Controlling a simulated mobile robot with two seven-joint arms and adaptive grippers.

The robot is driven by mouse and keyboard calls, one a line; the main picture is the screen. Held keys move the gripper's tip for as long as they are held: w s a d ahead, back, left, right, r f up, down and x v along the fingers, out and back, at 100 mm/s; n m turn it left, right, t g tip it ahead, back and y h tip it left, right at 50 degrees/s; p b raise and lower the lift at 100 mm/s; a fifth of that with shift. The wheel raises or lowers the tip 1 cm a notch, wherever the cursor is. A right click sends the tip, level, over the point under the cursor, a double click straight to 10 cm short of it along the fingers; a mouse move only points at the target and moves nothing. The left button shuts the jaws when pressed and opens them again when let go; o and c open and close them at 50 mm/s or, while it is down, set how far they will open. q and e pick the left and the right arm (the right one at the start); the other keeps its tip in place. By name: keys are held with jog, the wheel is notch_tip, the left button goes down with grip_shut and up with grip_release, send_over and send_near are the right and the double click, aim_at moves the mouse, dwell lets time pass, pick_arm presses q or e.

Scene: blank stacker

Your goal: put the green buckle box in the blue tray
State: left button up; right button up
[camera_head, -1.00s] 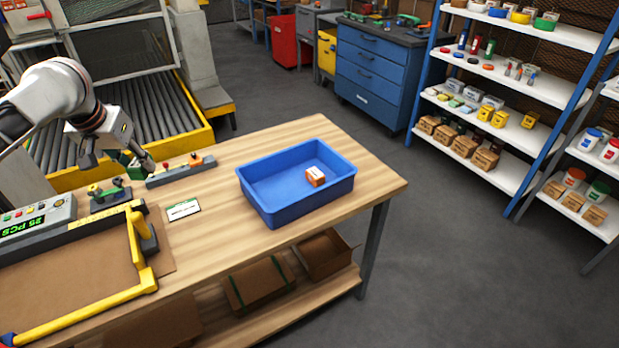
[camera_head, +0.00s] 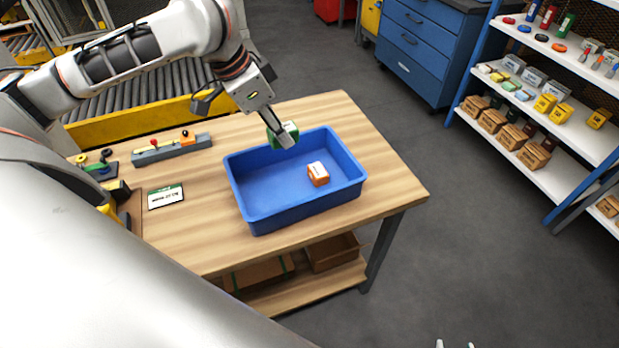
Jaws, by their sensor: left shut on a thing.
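The green buckle box (camera_head: 290,128) is green with a pale face, and the gripper hides part of it. My left gripper (camera_head: 284,138) is shut on it and holds it at the far side of the blue tray, by the back rim in the picture. I cannot tell how high above the tray it is. The blue tray (camera_head: 258,217) stands on the wooden table, with a small orange and white box (camera_head: 318,174) inside on its right. The rest of the tray floor is bare.
A white and green label card (camera_head: 166,197) lies left of the tray on the wooden table (camera_head: 390,190). A grey bar with coloured knobs (camera_head: 172,149) lies at the table's back left. Shelves (camera_head: 560,135) stand at the right.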

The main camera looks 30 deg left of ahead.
pick_arm(q)
notch_tip(320, 180, down, 10)
jog(key=r+b, duration=0.1)
jog(key=b, duration=0.3)
send_over(291, 198)
jog(key=s, duration=0.1)
jog(key=f, duration=0.3)
jog(key=a+f, duration=0.1)
jog(key=f, duration=0.1)
jog(key=shift+s+f, duration=0.1)
jog(key=shift+f, duration=0.15)
jog(key=shift+f+b, duration=0.3)
jog(key=shift+f, duration=0.4)
notch_tip(291, 198, down, 4)
jog(key=shift+b, duration=0.6)
jog(key=shift+r, duration=0.1)
pick_arm(e)
jog(key=shift+y, duration=0.3)
jog(key=f, duration=0.2)
jog(key=a+f, duration=0.1)
jog(key=f, duration=0.1)
jog(key=shift+a+f, duration=0.15)
jog(key=shift+f, duration=0.25)
jog(key=shift+r, duration=0.15)
pick_arm(q)
jog(key=o, duration=1.2)
jog(key=shift+f, duration=0.2)
pick_arm(e)
jog(key=shift+w+r, duration=0.1)
jog(key=shift+r, duration=0.05)
